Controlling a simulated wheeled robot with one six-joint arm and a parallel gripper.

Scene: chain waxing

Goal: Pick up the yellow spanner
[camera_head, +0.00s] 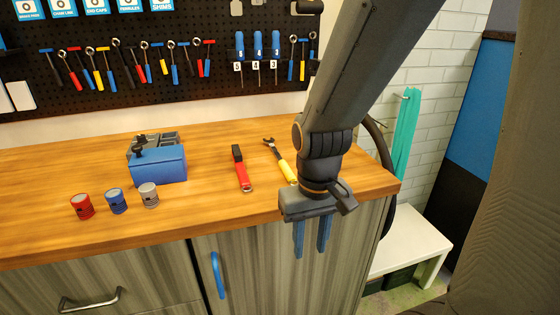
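The yellow spanner (286,171) lies on the wooden bench top, its dark open jaw at the far end and its yellow handle toward the front edge. Its near end is close to my arm in the picture. My gripper (311,253) points down in front of the bench's front edge, below and to the right of the spanner in the picture. Its two blue fingers are apart with a gap between them, and nothing shows between them.
A red-handled tool (241,170) lies just left of the spanner. A blue vise (158,163) and red, blue and grey cans (116,201) stand further left. A pegboard (130,65) with hanging tools is behind. A white bench (412,243) stands at right.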

